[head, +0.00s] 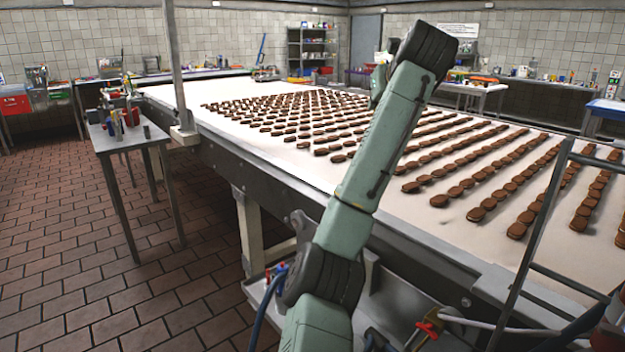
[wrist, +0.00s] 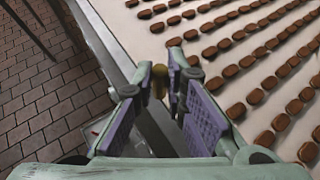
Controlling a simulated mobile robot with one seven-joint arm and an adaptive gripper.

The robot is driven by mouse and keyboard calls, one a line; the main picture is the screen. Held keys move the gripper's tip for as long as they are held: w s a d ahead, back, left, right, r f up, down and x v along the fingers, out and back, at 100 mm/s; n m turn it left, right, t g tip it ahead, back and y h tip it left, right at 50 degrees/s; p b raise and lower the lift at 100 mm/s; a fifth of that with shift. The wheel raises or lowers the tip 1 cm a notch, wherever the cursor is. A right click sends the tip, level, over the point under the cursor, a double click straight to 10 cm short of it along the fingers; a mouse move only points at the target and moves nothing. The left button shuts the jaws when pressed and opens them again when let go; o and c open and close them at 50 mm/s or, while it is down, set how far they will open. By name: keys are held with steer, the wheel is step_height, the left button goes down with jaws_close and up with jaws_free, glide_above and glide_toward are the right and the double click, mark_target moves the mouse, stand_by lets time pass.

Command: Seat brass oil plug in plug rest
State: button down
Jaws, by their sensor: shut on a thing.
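The brass oil plug (wrist: 159,80) shows in the wrist view as a small golden-brown piece between the fingertips of my gripper (wrist: 160,77). My gripper is shut on it near the tips, with its purple pads on either side. The plug's lower end is hard to make out. In the head view the plug is not visible, and my own arm hides most of the gripper. I cannot pick out the plug rest in either view.
A wide pale conveyor belt (head: 450,234) carries rows of brown biscuits (head: 318,118). A metal side rail (wrist: 108,45) runs along its edge. A small grey table (head: 128,138) with bottles stands at the left. Brick-tiled floor (head: 65,250) lies open at the left.

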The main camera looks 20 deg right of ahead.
steer(key=w+a+f+n+y, duration=0.2)
steer(key=w+f, duration=0.1)
steer(key=f, duration=0.5)
steer(key=w+a+f+n+y, duration=0.1)
steer(key=w+a+f, duration=0.15)
steer(key=f, duration=0.65)
steer(key=a+f+n+y+p, duration=0.1)
steer(key=a+f, duration=0.1)
steer(key=f, duration=0.7)
steer(key=a+f+n+y+p, duration=0.1)
steer(key=a+f+p, duration=0.1)
steer(key=f, duration=0.8)
steer(key=a+f+n+y+p, duration=0.1)
steer(key=a+f+y, duration=0.1)
steer(key=f, duration=0.8)
steer(key=shift+a+n+p, duration=0.35)
steer(key=shift+a+n, duration=0.05)
steer(key=shift+a, duration=0.45)
steer(key=shift+f+p, duration=0.3)
steer(key=shift+f, duration=1.95)
steer(key=shift+f, duration=0.15)
steer(key=c, duration=1.6)
jaws_free()
steer(key=shift+c, duration=0.2)
steer(key=b+v, duration=0.1)
steer(key=v, duration=0.6)
steer(key=shift+s+d+r, duration=0.1)
steer(key=shift+s+r, duration=0.05)
steer(key=shift+r, duration=0.15)
